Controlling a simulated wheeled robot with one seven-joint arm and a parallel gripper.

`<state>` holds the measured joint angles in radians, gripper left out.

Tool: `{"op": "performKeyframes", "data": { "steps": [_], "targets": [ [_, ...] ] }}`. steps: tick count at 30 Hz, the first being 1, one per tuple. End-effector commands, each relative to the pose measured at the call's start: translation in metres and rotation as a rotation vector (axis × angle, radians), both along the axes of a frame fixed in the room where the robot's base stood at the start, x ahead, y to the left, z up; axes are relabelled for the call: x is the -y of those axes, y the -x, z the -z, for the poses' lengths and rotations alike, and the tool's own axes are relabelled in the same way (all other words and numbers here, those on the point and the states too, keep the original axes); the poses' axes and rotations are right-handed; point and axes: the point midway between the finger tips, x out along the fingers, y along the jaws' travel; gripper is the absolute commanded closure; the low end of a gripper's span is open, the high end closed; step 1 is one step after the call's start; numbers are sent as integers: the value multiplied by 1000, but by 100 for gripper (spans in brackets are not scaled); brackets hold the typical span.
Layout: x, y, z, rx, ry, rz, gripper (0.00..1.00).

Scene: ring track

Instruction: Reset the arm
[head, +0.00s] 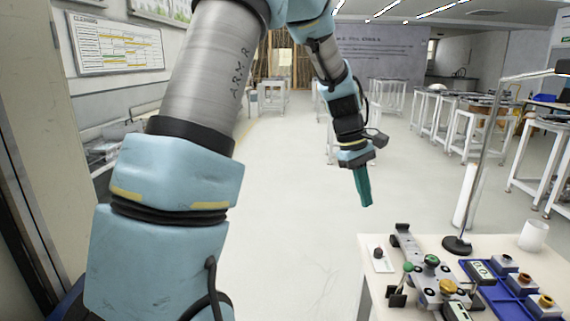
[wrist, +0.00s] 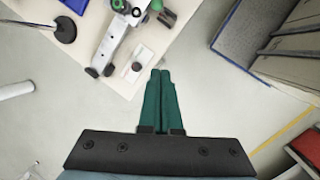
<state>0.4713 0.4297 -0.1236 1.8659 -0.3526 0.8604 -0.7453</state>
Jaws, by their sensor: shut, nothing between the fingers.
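My arm rises on the left of the head view and bends over to my gripper (head: 366,203), which hangs in the air with its green fingers pointing down. The gripper is left of the white table and above the floor. In the wrist view my gripper (wrist: 161,72) shows its two green fingers closed side by side, with nothing between them. The fingertips point toward the table's corner in that view. The arm holds no object.
A white table (head: 535,262) at the lower right bears a metal rail fixture (head: 415,262), a blue tray (head: 512,285), a white cup (head: 534,235) and a lamp stand (head: 458,245). White workbenches (head: 470,130) stand further back. The floor (head: 300,230) in the middle is clear.

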Motion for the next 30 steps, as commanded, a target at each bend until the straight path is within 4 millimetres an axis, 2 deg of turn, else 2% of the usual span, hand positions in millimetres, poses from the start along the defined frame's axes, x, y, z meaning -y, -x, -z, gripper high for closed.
{"op": "performKeyframes", "data": {
  "steps": [1,4,6,9,12,15,18,30],
  "targets": [
    [-34,-2,2,44,-20,19,100],
    [-106,0,8,146,-70,104,100],
    [-155,10,12,208,-110,172,100],
    [-215,30,19,277,-164,271,100],
    [-257,54,25,322,-206,361,100],
    [-282,72,29,348,-233,428,100],
    [-294,82,32,360,-246,464,100],
    [-295,84,32,362,-247,474,100]
  ]
}}
